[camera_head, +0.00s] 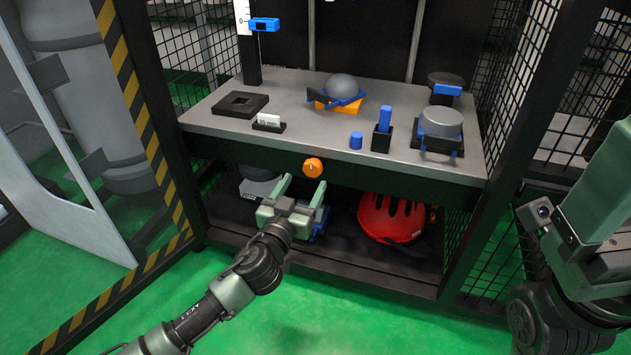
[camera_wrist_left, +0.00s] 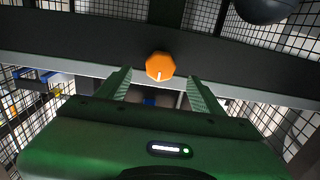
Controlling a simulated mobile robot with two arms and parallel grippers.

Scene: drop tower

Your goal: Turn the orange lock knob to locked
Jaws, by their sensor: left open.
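The orange lock knob (camera_head: 312,167) sits on the dark front rail below the grey tabletop, with a light pointer mark on its face. It also shows in the left wrist view (camera_wrist_left: 160,67), where the mark points downward. My left gripper (camera_head: 304,183) is open, its two green fingers pointing up toward the rail, just below and in front of the knob. In the left wrist view the left gripper's fingertips (camera_wrist_left: 158,76) are spread to either side of the knob, and no contact shows. My right arm is at the right edge of the head view; its fingers cannot be made out.
The grey tabletop (camera_head: 300,118) holds a grey dome on an orange and blue holder (camera_head: 344,92), a black square block (camera_head: 240,104), blue pegs and a grey disc (camera_head: 441,122). A red helmet (camera_head: 391,217) lies on the lower shelf. Mesh walls and posts flank the bench.

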